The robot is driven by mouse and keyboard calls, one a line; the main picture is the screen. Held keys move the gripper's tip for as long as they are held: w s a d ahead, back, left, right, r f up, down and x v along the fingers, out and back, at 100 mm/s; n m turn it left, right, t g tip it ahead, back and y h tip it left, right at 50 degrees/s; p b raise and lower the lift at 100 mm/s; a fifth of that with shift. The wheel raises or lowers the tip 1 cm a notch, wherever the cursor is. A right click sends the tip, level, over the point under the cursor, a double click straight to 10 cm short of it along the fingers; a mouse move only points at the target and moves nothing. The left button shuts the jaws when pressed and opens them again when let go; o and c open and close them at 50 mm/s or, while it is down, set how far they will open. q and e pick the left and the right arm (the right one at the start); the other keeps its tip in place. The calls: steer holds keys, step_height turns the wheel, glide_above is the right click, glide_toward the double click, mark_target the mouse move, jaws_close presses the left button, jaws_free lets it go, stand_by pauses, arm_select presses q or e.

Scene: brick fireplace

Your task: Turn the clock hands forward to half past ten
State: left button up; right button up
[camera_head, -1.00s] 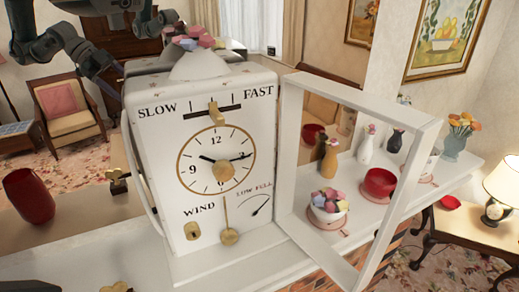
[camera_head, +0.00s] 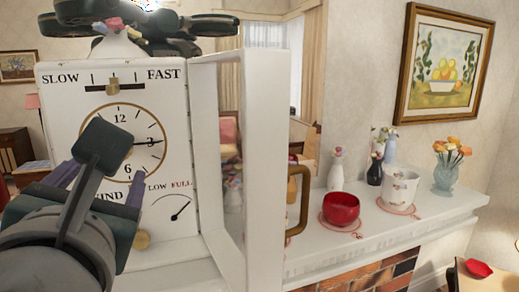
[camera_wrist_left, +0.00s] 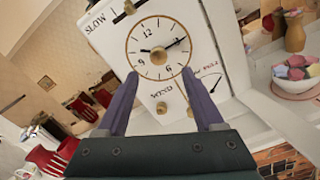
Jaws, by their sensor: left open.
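The white clock (camera_head: 170,100) stands with its round dial (camera_head: 155,125) facing me. In the left wrist view the dial (camera_wrist_left: 140,68) shows whole. The hour hand (camera_wrist_left: 146,50) points left, near ten, and the minute hand (camera_wrist_left: 175,43) points right, near three. Both meet at a brass centre knob (camera_wrist_left: 158,57). My left gripper (camera_head: 98,180) is in front of the dial and hides its left and lower parts in the head view. It also shows in the left wrist view (camera_wrist_left: 160,74), open and empty, its purple fingers spread below the knob. My right gripper is not in view.
The clock's white door (camera_head: 258,130) stands open to the right. On the mantel (camera_head: 400,232) beyond it are a red bowl (camera_head: 341,209), a white pot (camera_head: 399,190) and a vase of orange flowers (camera_head: 446,178). Dark jointed shapes (camera_head: 190,25) show above the clock.

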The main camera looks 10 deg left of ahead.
arm_select(q)
steer(key=p+x, duration=0.2)
steer(key=x, duration=0.6)
steer(key=shift+w+a, duration=0.15)
steer(key=shift+w, duration=0.1)
steer(key=shift+r, duration=0.1)
jaws_close()
